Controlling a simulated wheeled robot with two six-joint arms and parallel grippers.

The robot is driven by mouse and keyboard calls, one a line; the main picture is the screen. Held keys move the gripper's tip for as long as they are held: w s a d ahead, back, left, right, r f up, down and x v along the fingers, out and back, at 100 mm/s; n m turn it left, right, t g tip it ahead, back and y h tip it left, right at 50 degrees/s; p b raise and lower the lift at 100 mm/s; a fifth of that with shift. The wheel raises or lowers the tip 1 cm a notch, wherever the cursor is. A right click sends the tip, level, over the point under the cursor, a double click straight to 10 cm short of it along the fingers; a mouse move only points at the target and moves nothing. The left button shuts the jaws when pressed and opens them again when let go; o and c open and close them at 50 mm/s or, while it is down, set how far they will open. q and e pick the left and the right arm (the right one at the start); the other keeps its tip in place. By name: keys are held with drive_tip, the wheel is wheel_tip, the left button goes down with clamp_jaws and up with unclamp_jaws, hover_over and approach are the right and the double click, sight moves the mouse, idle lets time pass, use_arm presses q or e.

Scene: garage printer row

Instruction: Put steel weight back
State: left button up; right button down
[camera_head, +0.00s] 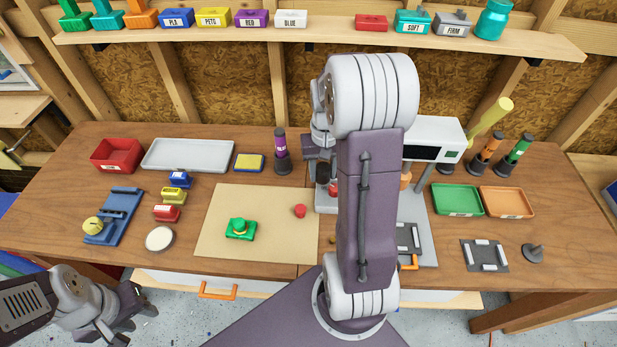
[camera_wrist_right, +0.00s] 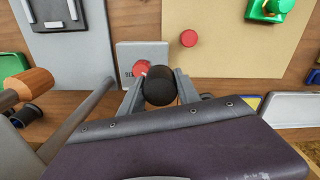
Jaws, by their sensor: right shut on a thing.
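My right gripper (camera_wrist_right: 160,92) is shut on a dark, rounded thing (camera_wrist_right: 158,82), seen nearly end-on between the fingers in the right wrist view. Its lower part is hidden, and I cannot tell for certain that it is the steel weight. In the head view my right arm covers much of the area around this gripper (camera_head: 324,178). A grey disc with a short knob (camera_head: 533,253) stands on the bench at the far right. My left gripper (camera_head: 122,312) hangs in front of the bench at the lower left, away from everything, its finger gap unclear.
A grey box with a red button (camera_wrist_right: 141,67) is close beside the right gripper. A tan mat (camera_head: 265,250) holds a green piece (camera_head: 240,229) and a red cylinder (camera_head: 300,211). Green (camera_head: 457,189) and orange trays (camera_head: 505,192) lie at right; purple (camera_head: 281,150) and other tubes stand behind.

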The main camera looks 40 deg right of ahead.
drive_tip(key=shift+f, duration=0.15)
drive_tip(key=w+d+f, duration=0.1)
drive_tip(key=w+f, duration=0.1)
drive_tip(key=w, duration=0.1)
drive_tip(key=w+d+f+p, duration=0.1)
drive_tip(key=w+f, duration=0.1)
drive_tip(key=w, duration=0.2)
drive_tip(key=w+d+f+p, duration=0.1)
drive_tip(key=w+f, duration=0.2)
drive_tip(key=w, duration=0.1)
drive_tip(key=shift+w+d, duration=0.1)
drive_tip(key=shift+d, duration=0.3)
drive_tip(key=shift+f+p, duration=0.35)
wheel_tip(320, 180, down, 3)
drive_tip(key=shift+r+p, duration=0.2)
drive_tip(key=shift+p, duration=0.15)
drive_tip(key=shift+f, duration=0.45)
drive_tip(key=shift+f, duration=0.1)
drive_tip(key=c, duration=0.9)
unclamp_jaws()
drive_tip(key=shift+o, duration=0.2)
